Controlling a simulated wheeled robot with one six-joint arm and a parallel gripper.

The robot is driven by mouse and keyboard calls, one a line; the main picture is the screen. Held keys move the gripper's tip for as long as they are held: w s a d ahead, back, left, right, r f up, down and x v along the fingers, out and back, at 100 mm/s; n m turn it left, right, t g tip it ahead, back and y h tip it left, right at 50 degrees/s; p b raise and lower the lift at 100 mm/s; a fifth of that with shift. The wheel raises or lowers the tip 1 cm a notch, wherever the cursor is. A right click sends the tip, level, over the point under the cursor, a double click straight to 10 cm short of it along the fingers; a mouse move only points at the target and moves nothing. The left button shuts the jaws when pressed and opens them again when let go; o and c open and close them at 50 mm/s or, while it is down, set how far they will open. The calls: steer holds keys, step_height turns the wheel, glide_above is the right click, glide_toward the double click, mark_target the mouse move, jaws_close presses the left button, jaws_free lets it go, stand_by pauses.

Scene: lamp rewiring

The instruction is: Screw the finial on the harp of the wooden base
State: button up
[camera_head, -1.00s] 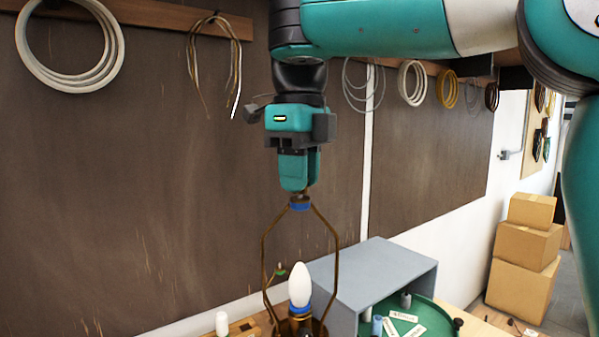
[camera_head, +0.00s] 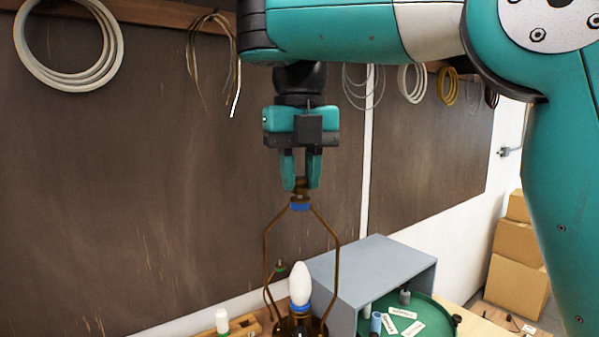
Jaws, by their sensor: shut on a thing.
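My gripper (camera_head: 300,186) points straight down above the harp, its fingers shut on the finial (camera_head: 300,188), a small brown piece mostly hidden between the fingertips. The harp (camera_head: 332,233) is a brown wire frame with a blue band (camera_head: 300,205) at its top. The finial is at the harp's top, just above the blue band; I cannot tell how far it is threaded on. A white bulb (camera_head: 300,284) stands upright inside the harp. Below it is the dark brown top of the lamp base (camera_head: 300,326), cut off by the frame's lower edge.
A grey open box (camera_head: 375,262) stands right of the harp, with a green round tray (camera_head: 432,327) holding labels and small parts. A small brown piece with a green band (camera_head: 279,268) is behind the harp. A white bottle (camera_head: 222,321) stands left. Wire coils hang on the wall.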

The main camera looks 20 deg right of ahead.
steer(key=m, duration=0.7)
steer(key=o, duration=0.9)
steer(key=shift+o, duration=0.2)
